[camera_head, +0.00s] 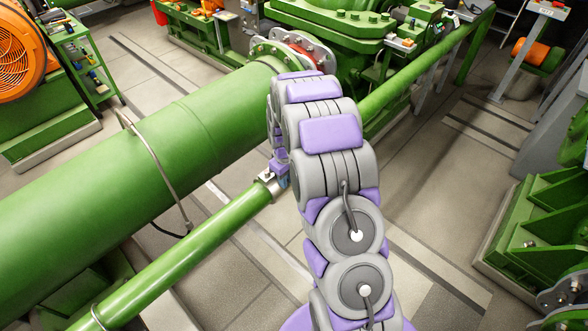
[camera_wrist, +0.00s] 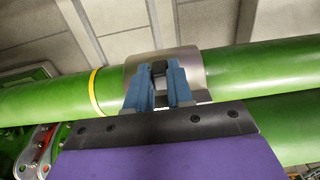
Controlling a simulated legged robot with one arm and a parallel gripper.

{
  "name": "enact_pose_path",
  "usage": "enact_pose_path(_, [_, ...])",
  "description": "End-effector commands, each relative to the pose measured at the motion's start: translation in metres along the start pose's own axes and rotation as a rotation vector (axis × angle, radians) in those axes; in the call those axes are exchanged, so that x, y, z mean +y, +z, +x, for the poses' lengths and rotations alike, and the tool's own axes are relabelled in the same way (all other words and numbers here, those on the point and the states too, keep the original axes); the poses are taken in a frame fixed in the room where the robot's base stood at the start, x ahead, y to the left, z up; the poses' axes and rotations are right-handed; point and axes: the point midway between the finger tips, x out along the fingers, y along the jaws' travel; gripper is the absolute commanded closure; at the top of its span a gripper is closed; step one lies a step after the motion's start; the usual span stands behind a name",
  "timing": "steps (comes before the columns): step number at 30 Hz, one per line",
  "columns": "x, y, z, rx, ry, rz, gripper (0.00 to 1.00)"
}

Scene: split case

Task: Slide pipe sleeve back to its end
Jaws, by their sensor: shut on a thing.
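The pipe sleeve (camera_wrist: 194,70) is a short silver metal collar around a thin green pipe (camera_wrist: 262,68) in the wrist view. In the head view the sleeve (camera_head: 267,178) shows small at the upper part of the thin green pipe (camera_head: 195,240), partly hidden by my arm. My gripper (camera_wrist: 160,72) has its blue fingers shut on a small dark tab on the sleeve. In the head view my gripper (camera_head: 280,166) is at the sleeve, mostly hidden. A yellow ring (camera_wrist: 95,92) circles the pipe just left of the sleeve in the wrist view, with a small gap of green between them.
A thick green pipe (camera_head: 150,150) runs alongside the thin one. Green machinery (camera_head: 325,22) stands behind, and a green machine base (camera_head: 530,245) stands at the right. The tiled floor (camera_head: 440,190) right of my arm is clear.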

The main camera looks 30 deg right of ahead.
Motion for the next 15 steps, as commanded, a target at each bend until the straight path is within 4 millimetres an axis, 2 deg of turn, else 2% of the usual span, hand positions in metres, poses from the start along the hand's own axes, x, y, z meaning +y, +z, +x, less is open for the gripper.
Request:
enact_pose_path(2, [-0.0098, 0.0010, -0.0014, -0.004, -0.002, -0.002, 1.00])
enact_pose_path(10, [-0.0074, 0.0007, 0.0005, 0.000, -0.002, 0.000, 1.00])
enact_pose_path(11, [-0.0073, 0.0006, 0.0005, 0.000, -0.001, 0.000, 0.76])
enact_pose_path(15, [-0.0070, 0.0006, 0.0006, 0.000, -0.002, 0.000, 0.63])
